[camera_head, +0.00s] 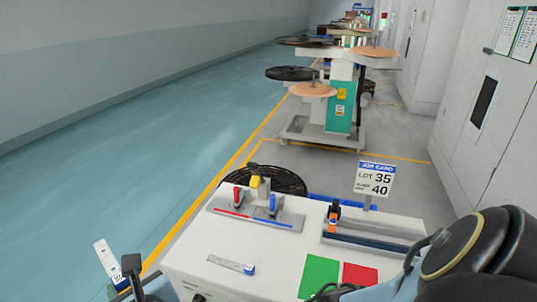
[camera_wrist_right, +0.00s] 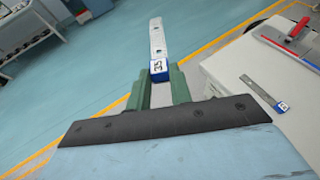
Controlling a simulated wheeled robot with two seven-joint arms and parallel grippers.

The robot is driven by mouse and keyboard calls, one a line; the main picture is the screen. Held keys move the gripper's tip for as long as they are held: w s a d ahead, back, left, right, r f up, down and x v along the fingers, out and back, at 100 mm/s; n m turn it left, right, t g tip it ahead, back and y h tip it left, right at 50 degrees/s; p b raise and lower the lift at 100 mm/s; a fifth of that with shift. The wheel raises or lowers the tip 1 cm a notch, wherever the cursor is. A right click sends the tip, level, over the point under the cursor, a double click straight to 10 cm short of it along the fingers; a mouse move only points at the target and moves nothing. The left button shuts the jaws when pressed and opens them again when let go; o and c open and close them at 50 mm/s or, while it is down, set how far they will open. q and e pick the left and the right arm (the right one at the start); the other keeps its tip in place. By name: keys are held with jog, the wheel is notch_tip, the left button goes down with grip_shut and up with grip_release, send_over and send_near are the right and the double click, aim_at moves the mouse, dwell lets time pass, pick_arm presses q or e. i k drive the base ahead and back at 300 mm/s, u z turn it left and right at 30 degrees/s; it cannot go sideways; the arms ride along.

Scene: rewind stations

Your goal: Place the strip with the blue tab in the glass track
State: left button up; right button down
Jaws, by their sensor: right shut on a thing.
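My right gripper (camera_head: 128,277) is left of the white bench, shut on a pale metal strip (camera_head: 104,256) with a blue-and-white tab. In the right wrist view, the green fingers of the right gripper (camera_wrist_right: 160,88) grip this strip (camera_wrist_right: 157,38) at the tab, which reads 35; the strip points away from the gripper. A second strip (camera_head: 225,262), also with a blue tab, lies on the bench and shows in the right wrist view (camera_wrist_right: 260,90). The long dark track (camera_head: 370,241), apparently the glass one, is on the bench's right side. My left gripper is not in view.
The white bench (camera_head: 205,245) bears a grey fixture (camera_head: 240,214) with red and blue parts, an orange-and-black piece (camera_head: 333,214), a green square (camera_head: 319,277) and a red square (camera_head: 359,274). A job card (camera_head: 375,180) stands behind the track. Open floor (camera_head: 120,160) lies left.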

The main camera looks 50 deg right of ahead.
aim_at(379, 246)
jog(key=u, duration=1.4)
jog(key=k, duration=2.25)
jog(key=u, duration=1.9)
jog(key=k, duration=1.2)
jog(key=z, duration=2.5)
